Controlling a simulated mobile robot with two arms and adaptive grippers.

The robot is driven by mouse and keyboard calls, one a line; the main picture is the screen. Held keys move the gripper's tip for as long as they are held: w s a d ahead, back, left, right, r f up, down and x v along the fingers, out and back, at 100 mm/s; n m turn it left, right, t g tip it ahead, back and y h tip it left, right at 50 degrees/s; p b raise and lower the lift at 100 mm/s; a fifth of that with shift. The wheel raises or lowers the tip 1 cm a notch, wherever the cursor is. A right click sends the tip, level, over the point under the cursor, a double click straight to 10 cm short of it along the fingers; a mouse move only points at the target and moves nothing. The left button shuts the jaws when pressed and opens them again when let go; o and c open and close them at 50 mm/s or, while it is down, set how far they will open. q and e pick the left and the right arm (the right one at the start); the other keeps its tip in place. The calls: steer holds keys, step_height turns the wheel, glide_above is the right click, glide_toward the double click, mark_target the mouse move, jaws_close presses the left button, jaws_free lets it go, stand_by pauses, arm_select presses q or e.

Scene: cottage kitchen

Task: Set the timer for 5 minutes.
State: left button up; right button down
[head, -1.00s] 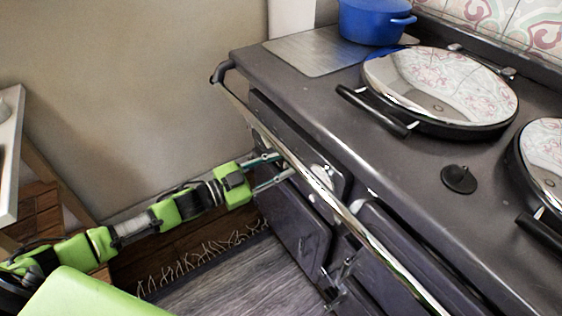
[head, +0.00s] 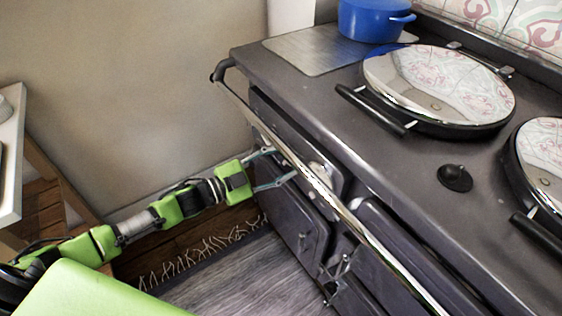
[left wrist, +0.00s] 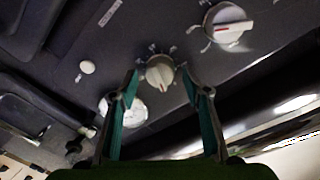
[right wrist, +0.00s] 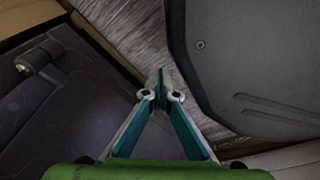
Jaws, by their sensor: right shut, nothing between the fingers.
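In the left wrist view a small white knob (left wrist: 160,72) with tick marks around it sits on the dark stove panel. A larger white knob with a red mark (left wrist: 228,22) is up and right of it. I cannot read the lettering, so I cannot tell which is the timer. My left gripper (left wrist: 162,80) is open, its fingers on either side of the small knob; contact is not clear. In the head view this left gripper (head: 281,163) is at the stove front, partly behind the rail. My right gripper (right wrist: 160,93) is shut and empty, away from the knobs.
A shiny rail (head: 330,195) runs along the stove front, close to my left gripper. A round white gauge (left wrist: 125,110) and a small white button (left wrist: 87,67) are also on the panel. A blue pot (head: 372,20) and round lids (head: 440,85) are on top.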

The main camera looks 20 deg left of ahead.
arm_select(q)
steer(key=v, duration=1.2)
steer(key=shift+o, duration=0.2)
